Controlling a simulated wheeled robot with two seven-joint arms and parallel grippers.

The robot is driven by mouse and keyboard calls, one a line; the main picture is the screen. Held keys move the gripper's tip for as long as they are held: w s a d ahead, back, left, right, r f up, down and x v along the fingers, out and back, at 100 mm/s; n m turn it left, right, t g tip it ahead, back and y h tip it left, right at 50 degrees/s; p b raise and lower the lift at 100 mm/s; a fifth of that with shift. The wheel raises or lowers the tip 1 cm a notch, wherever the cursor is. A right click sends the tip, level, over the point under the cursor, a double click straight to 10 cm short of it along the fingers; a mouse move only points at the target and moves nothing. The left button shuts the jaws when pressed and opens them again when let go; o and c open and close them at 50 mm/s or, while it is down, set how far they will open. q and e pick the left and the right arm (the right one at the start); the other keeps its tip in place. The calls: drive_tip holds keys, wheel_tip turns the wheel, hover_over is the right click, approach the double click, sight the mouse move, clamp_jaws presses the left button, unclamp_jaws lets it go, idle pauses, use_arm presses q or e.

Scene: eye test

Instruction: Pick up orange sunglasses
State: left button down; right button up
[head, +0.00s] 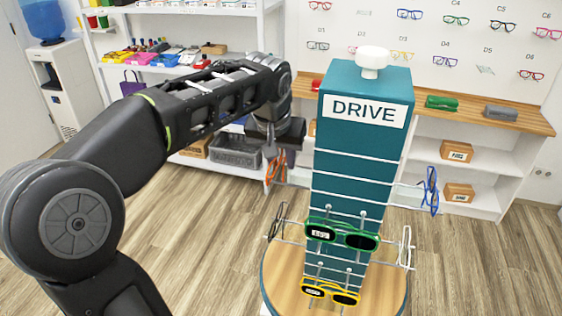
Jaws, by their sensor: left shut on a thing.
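The orange sunglasses (275,169) are at the left side of the teal display tower (345,150) marked DRIVE, at the height of its upper pegs. My left gripper (274,150) comes down from above and is shut on them. Its fingers and wrist partly hide the sunglasses. I cannot tell whether they still touch the peg beside them. My right gripper is not in view.
The tower also carries green sunglasses (342,234), yellow sunglasses (330,292), blue glasses (430,190), dark glasses (277,222) and white glasses (405,247). It stands on a round wooden base (385,295). Shelves line the back wall; floor is clear at right.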

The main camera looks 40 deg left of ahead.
use_arm(q)
wheel_tip(320, 180, up, 10)
idle(0.5)
idle(0.6)
